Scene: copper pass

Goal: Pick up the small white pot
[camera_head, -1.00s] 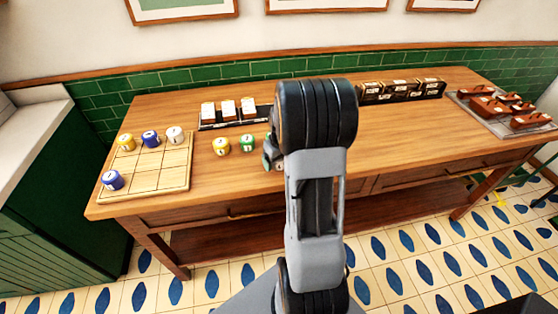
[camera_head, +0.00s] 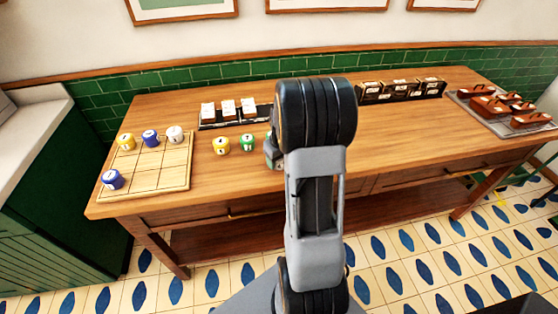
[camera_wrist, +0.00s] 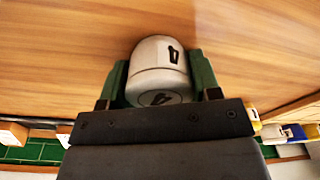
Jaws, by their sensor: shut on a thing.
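A small white pot (camera_wrist: 155,72) with a black mark on its side and another on its end is between the two green fingers of my gripper (camera_wrist: 158,65) in the wrist view. My gripper is shut on it, one finger on each side. I cannot tell from the blurred wood around it whether it is clear of the table. In the head view my arm hides this pot. Another white pot (camera_head: 174,134) stands on the wooden grid board at the left.
The grid board (camera_head: 145,177) also holds yellow and blue pots. A yellow pot (camera_head: 221,145) and a green pot (camera_head: 248,142) stand right of it. Behind are a rack of white-topped items (camera_head: 228,109) and dark boxes (camera_head: 400,89). A tray (camera_head: 462,97) is far right.

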